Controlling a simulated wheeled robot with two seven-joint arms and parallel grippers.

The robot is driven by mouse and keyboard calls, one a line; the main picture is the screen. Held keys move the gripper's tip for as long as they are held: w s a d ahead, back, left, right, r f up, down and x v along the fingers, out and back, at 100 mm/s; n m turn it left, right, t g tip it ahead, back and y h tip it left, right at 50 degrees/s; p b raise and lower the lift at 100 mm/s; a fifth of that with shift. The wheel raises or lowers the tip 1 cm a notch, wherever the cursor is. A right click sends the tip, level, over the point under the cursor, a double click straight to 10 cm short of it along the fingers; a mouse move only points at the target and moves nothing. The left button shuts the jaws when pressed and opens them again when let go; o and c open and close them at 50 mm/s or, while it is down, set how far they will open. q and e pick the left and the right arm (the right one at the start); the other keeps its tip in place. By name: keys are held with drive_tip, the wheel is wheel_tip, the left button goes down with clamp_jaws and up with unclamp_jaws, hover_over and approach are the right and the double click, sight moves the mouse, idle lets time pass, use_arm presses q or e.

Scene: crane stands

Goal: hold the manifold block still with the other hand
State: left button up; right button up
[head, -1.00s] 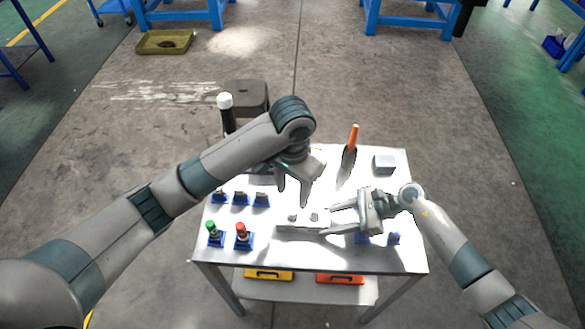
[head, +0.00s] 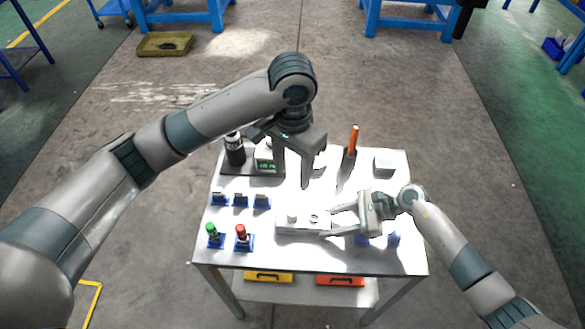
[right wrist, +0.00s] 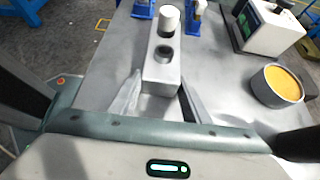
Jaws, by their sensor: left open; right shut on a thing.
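The manifold block (head: 285,228) is a pale grey bar lying on the bench. A light cylinder (head: 292,217) stands at its left end, with a dark open hole beside it. In the right wrist view, the block (right wrist: 163,72) reaches between my fingers, with the cylinder (right wrist: 168,20) on its far part. My right gripper (head: 329,222) is shut on the block's right end; it also shows in the right wrist view (right wrist: 158,92). My left gripper (head: 304,172) is open and empty, above and behind the block, apart from it.
Blue holders with small parts stand at left, including a green-capped piece (head: 212,230) and a red-capped piece (head: 241,232). An orange-topped tin (right wrist: 278,84) is near my right gripper.

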drive_tip(key=o, duration=1.4)
drive_tip(key=shift+c, duration=0.2)
drive_tip(key=shift+d+r, duration=0.1)
drive_tip(key=v, duration=1.1)
drive_tip(key=shift+d+r, duration=0.25)
drive_tip(key=shift+d, duration=0.05)
drive_tip(key=shift+a, duration=0.1)
